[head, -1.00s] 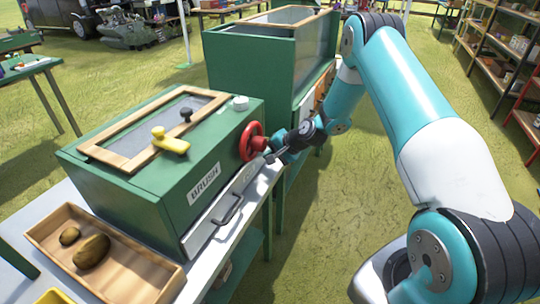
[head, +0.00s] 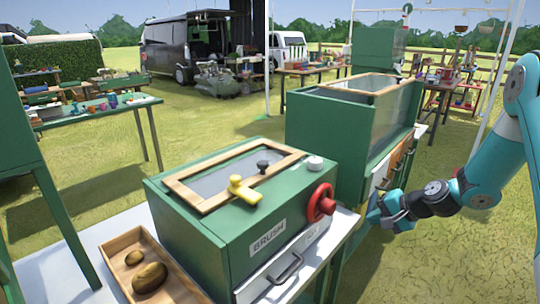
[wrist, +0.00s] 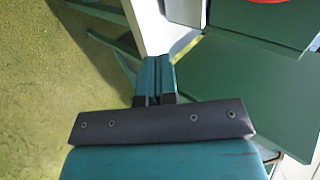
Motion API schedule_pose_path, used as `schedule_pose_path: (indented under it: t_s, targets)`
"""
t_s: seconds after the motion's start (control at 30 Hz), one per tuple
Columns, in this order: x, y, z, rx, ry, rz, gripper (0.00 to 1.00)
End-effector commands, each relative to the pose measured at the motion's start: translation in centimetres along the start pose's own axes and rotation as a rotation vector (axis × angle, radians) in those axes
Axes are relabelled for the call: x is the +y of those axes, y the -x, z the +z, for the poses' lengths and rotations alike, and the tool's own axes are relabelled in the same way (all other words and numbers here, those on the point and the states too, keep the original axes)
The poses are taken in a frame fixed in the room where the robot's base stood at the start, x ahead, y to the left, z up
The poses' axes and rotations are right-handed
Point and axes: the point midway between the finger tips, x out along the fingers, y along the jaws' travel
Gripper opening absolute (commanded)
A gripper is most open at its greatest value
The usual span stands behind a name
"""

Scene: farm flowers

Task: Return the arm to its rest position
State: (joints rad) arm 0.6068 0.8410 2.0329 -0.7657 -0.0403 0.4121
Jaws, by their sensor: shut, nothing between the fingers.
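My teal arm comes in from the right edge of the head view. My gripper (head: 372,215) is shut and empty, just right of the red handwheel (head: 320,203) and apart from it in the picture. In the wrist view the two teal fingers (wrist: 155,78) lie together with nothing between them. A small part of the red wheel (wrist: 265,2) shows at the top right of that view.
The green BRUSH box (head: 215,235) stands on a pale table beside a wooden tray (head: 180,290) with two brown potato-like lumps. A taller green machine (head: 330,130) stands behind. Open grass (head: 445,250) lies under the arm at the right.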

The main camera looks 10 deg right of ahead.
Motion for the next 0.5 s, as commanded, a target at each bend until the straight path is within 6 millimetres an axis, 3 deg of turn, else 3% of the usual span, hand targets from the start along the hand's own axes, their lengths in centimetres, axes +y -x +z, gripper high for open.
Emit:
schedule_pose_path:
  t_s: [0.07,0.17,0.3,0.4,0.5]
  targets:
    - [-1.5,0.3,1.0,-0.022,0.045,0.007,0.00]
    - [-5.0,1.3,4.3,-0.086,0.169,0.034,0.00]
    - [-10.8,4.1,12.5,-0.232,0.445,0.094,0.00]
    - [-13.4,7.1,19.0,-0.337,0.653,0.138,0.00]
    - [-14.5,10.7,25.1,-0.434,0.857,0.175,0.00]
